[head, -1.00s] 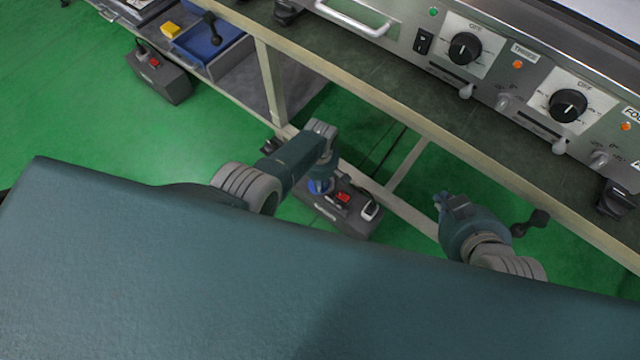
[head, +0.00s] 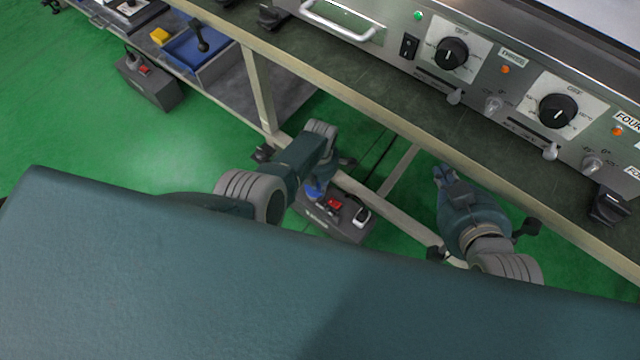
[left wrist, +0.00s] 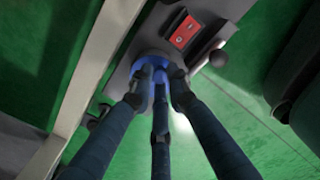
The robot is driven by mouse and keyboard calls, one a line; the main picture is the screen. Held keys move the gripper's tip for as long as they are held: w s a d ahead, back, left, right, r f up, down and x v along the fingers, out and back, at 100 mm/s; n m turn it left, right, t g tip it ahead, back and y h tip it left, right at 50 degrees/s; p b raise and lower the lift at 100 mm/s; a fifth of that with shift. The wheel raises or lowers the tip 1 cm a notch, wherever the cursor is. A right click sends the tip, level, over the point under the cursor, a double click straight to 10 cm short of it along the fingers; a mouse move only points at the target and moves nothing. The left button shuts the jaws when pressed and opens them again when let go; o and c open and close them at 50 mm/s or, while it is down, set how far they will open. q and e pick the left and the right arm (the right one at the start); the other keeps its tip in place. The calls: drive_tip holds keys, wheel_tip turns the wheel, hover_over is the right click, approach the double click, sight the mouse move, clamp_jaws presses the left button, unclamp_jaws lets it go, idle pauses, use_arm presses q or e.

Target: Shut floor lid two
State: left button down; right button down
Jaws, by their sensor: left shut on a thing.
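In the left wrist view the blue lid (left wrist: 152,62) lies beside the red switch (left wrist: 186,32). My left gripper (left wrist: 160,76) reaches down to it, its dark fingers drawn together on the blue part. The fingers hide much of the lid, so its exact angle is unclear.
The bench frame's pale rail (head: 375,200) runs close behind the box. A bench leg (head: 258,85) stands to the left. Another floor box (head: 148,80) stands further left. The control panel (head: 500,80) is above right. Open green floor lies left.

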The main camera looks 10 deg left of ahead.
use_arm(q)
drive_tip(key=shift+d, duration=0.1)
idle(0.3)
drive_tip(key=c, duration=1.7)
unclamp_jaws()
drive_tip(key=shift+o, duration=0.2)
